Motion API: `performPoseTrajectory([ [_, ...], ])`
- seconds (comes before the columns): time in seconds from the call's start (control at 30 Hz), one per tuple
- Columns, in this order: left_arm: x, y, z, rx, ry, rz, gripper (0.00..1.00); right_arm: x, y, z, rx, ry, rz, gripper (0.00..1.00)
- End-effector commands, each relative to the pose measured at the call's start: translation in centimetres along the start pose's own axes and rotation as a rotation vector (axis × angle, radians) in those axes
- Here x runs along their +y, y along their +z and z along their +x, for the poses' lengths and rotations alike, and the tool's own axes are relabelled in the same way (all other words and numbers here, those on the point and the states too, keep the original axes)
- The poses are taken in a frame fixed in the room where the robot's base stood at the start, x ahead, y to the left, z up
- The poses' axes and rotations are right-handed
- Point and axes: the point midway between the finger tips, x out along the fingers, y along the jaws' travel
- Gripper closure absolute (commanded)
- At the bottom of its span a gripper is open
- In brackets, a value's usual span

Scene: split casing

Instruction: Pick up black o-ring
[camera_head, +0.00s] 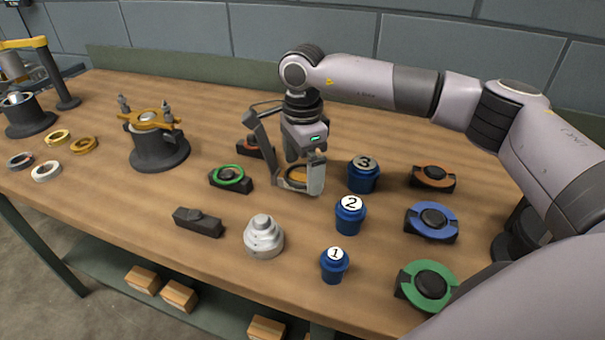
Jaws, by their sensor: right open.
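I cannot clearly make out a black o-ring. A dark holder (198,222) at the front left shows no coloured ring, and I cannot tell whether a black one lies on it. A green ring (230,175) sits on another dark holder left of my right gripper. My right gripper (296,184) is open and low over the middle of the table, its fingers pointing down on either side of an orange-yellow piece (297,174). The fingers partly hide that piece, and I cannot tell whether they touch it. My left gripper is not in view.
Blue plugs numbered 1 (334,266), 2 (350,216) and 3 (363,176) stand right of the gripper. Beyond them are holders with brown (432,176), blue (432,221) and green (427,286) rings. A silver stepped part (263,237) stands in front; a dark fixture (157,150) stands left.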

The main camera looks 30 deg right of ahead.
Motion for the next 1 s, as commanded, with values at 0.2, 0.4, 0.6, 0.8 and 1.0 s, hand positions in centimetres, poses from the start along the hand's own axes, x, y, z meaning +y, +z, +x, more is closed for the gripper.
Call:
performPoseTrajectory([
  [0.2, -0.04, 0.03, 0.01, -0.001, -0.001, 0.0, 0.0, 0.01, -0.02, 0.01, 0.001, 0.0, 0.0, 0.0],
  [0.4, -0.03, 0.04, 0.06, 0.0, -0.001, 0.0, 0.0, 0.02, -0.02, 0.19, 0.001, 0.001, 0.001, 0.0],
  [0.6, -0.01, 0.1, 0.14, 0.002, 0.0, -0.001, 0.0, 0.02, -0.02, 0.48, 0.001, 0.001, 0.0, 0.0],
  [0.8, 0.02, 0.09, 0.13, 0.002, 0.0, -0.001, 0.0, 0.02, -0.01, 0.5, 0.001, 0.001, 0.0, 0.0],
  [1.0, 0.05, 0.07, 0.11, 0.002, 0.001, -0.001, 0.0, 0.02, -0.01, 0.49, 0.001, 0.001, 0.0, 0.29],
])
